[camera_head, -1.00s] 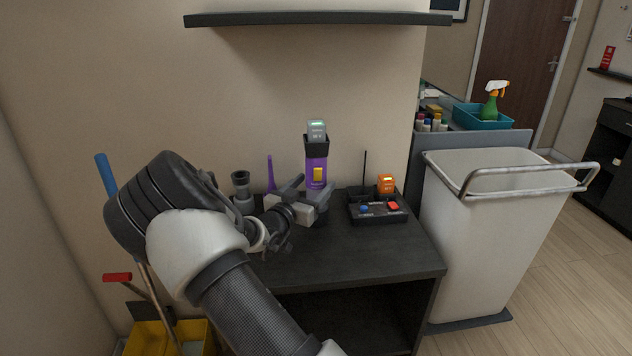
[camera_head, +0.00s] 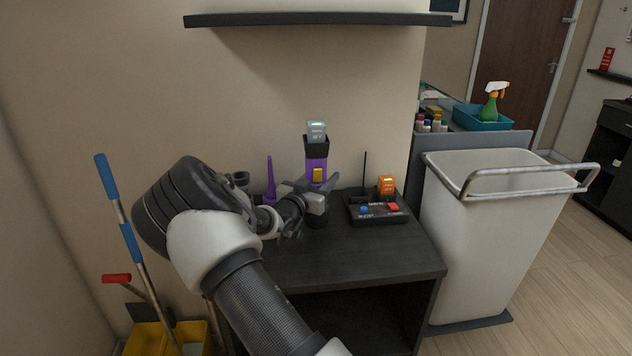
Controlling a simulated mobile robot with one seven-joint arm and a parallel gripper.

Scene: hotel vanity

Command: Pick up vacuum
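The vacuum (camera_head: 317,163) is an upright purple handheld body with a yellow button and a dark collar. A grey battery with a green light sits on its top. It stands on the dark cabinet against the wall. My gripper (camera_head: 316,187) is at the lower part of the vacuum, with its fingers spread, so it looks open. One finger overlaps the vacuum's right front in this view. My gripper hides much of the vacuum's lower body, and I cannot tell whether the fingers touch it.
A black charging station (camera_head: 376,208) with an orange battery (camera_head: 386,185) stands right of the vacuum. A purple nozzle (camera_head: 270,178) stands to its left. A dark shelf (camera_head: 318,19) hangs above. A white bin (camera_head: 492,230) stands at right. The cabinet top (camera_head: 370,258) is clear in front.

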